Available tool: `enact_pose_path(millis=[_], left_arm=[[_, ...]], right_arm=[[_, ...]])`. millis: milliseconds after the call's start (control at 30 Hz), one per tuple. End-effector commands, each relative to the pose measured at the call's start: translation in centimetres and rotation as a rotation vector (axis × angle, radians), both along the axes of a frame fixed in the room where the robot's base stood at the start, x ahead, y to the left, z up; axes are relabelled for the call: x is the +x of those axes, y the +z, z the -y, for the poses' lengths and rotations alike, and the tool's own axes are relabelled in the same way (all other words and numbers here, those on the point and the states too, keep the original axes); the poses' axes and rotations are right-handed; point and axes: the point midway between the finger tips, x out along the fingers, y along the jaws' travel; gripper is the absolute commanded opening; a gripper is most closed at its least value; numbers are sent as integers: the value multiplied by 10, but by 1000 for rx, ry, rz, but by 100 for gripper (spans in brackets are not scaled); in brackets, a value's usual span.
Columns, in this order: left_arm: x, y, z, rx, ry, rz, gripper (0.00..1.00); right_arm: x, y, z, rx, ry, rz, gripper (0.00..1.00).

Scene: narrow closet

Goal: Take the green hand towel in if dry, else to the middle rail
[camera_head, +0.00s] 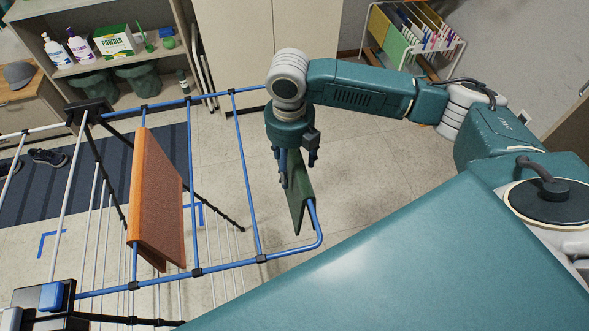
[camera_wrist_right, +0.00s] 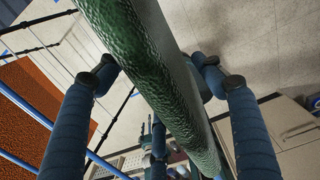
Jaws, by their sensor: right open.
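The green hand towel (camera_head: 298,196) hangs folded over the end rail of the drying rack (camera_head: 290,252). In the right wrist view the green hand towel (camera_wrist_right: 150,75) crosses the picture diagonally, dark and bumpy with shiny highlights. My right gripper (camera_head: 298,170) is over the towel, pointing down. In the wrist view its open fingers (camera_wrist_right: 157,74) stand on either side of the towel; I cannot tell whether they touch it. Bare blue rails (camera_head: 243,165) lie between the green towel and an orange towel. My left gripper is not in view.
The orange towel (camera_head: 158,205) hangs further left on the rack. Behind stand a shelf (camera_head: 95,67) with bottles and a powder box, a pale cabinet (camera_head: 235,50) and a white rack (camera_head: 415,35) of coloured items. Shoes (camera_head: 45,157) lie on a striped mat.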

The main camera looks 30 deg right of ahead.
Motion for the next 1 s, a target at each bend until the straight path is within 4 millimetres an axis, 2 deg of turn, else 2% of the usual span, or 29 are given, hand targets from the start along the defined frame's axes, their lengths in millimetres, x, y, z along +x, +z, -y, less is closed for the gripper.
enact_pose_path(millis=[133, 367, 600, 700, 1000], left_arm=[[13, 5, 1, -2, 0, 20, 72], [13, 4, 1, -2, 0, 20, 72], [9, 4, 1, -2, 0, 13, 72], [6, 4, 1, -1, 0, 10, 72], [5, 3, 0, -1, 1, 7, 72]], right_arm=[[0, -13, 0, 0, 0, 1, 68], [0, -15, 0, 0, 1, 2, 68], [0, -15, 0, 0, 1, 1, 22], [1, -14, 0, 0, 0, 3, 7], [1, -11, 1, 0, 0, 3, 6]])
